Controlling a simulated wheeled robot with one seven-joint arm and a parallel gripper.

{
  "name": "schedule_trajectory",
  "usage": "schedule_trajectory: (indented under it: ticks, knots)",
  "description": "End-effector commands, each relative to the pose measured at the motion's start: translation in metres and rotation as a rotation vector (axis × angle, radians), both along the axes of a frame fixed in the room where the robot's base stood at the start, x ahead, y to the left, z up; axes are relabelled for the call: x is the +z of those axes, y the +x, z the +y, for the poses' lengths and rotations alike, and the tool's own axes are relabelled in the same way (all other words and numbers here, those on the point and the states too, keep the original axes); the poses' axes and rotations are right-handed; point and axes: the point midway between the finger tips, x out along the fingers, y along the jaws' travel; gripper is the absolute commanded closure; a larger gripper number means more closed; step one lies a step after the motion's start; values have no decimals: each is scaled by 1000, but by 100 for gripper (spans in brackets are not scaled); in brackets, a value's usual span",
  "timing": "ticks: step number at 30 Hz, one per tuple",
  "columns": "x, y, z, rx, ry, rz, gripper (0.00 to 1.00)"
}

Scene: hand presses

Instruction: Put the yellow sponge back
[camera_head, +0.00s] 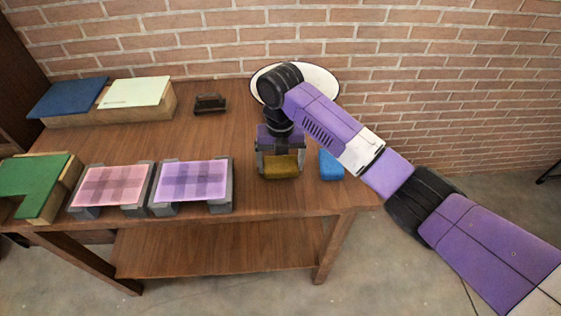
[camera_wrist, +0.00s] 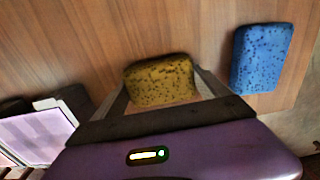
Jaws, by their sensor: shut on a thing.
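The yellow sponge (camera_head: 281,167) is dark yellow with dark specks and sits between the fingers of my gripper (camera_head: 279,160), near the front right part of the table. In the wrist view the sponge (camera_wrist: 160,80) is held between the two fingertips of my gripper (camera_wrist: 165,88). My gripper is shut on it. The sponge is at or just above the table top; I cannot tell whether it touches the wood. A blue sponge (camera_head: 331,165) lies on the table just right of it, apart, and also shows in the wrist view (camera_wrist: 262,58).
A pink checked panel (camera_head: 111,186) and a purple checked panel (camera_head: 191,181) on grey supports stand to the left. Further left are a green block (camera_head: 35,185), a blue board (camera_head: 68,97) and a pale green board (camera_head: 135,92). A dark stamp-like object (camera_head: 210,103) and a white oval plate (camera_head: 318,82) are behind.

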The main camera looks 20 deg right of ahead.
Motion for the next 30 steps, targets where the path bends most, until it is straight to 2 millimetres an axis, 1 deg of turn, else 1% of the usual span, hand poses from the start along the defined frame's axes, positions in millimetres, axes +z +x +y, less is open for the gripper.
schedule_trajectory:
  ticks: [10, 11, 12, 13, 19, 23, 26, 30]
  knots:
    - [-4, 0, 0, 0, 0, -1, 47]
    - [-4, 0, 0, 0, 0, -1, 13]
    - [-3, 0, 0, 0, 0, -1, 5]
    - [-3, 0, 0, 0, 0, -1, 0]
    - [-3, 0, 0, 0, 0, -1, 0]
    - [3, 1, 0, 1, 0, -2, 0]
    - [14, 2, 0, 1, 1, -4, 0]
    - [41, 2, 0, 2, 0, -6, 0]
